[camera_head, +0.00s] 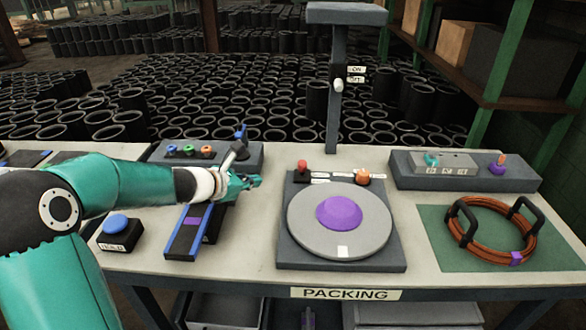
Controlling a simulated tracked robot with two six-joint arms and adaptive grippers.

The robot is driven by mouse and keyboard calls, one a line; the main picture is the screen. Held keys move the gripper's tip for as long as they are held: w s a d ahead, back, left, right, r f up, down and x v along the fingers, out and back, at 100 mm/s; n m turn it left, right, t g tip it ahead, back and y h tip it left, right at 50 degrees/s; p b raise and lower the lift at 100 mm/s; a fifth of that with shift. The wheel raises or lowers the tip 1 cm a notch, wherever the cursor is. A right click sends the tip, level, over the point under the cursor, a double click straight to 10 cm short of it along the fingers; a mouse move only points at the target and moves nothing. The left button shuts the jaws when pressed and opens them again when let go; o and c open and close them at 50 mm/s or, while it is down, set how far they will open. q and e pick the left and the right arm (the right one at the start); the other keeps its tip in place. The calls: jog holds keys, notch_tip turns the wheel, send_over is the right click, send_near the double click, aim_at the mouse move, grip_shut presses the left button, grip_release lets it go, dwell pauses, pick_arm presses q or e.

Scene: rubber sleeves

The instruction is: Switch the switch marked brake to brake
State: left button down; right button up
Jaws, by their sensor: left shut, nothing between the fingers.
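My left gripper (252,181) is shut and empty. It is above the table, left of the turntable unit (288,253). The turntable unit carries a round grey disc (310,235) with a purple dome (338,212) and a white square on it. At its back edge stand a red-topped switch (302,166) and an orange knob (362,176), with small white labels between them. I cannot read these labels, so I cannot tell which control is marked brake. The gripper is apart from the red-topped switch. My right gripper is not in view.
A post (333,110) with an ON/OFF switch stands behind the turntable. Left are a blue button box (116,232), a blue-edged track (187,232) and a control box (165,155). Right are another control box (450,177) and a cable coil (528,240) on a green mat (440,255).

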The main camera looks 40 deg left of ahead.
pick_arm(q)
jog(key=w, duration=0.1)
send_near(300, 171)
jog(key=f, duration=0.1)
jog(key=a+f, duration=0.1)
jog(key=f, duration=0.1)
jog(key=shift+w+a+f, duration=0.2)
jog(key=shift+w+f, duration=0.2)
jog(key=w, duration=0.1)
jog(key=w+p, duration=0.1)
jog(key=w+d+p, duration=0.1)
jog(key=w, duration=0.1)
jog(key=shift+r, duration=0.35)
jog(key=shift+w+f, duration=0.1)
jog(key=shift+w, duration=0.2)
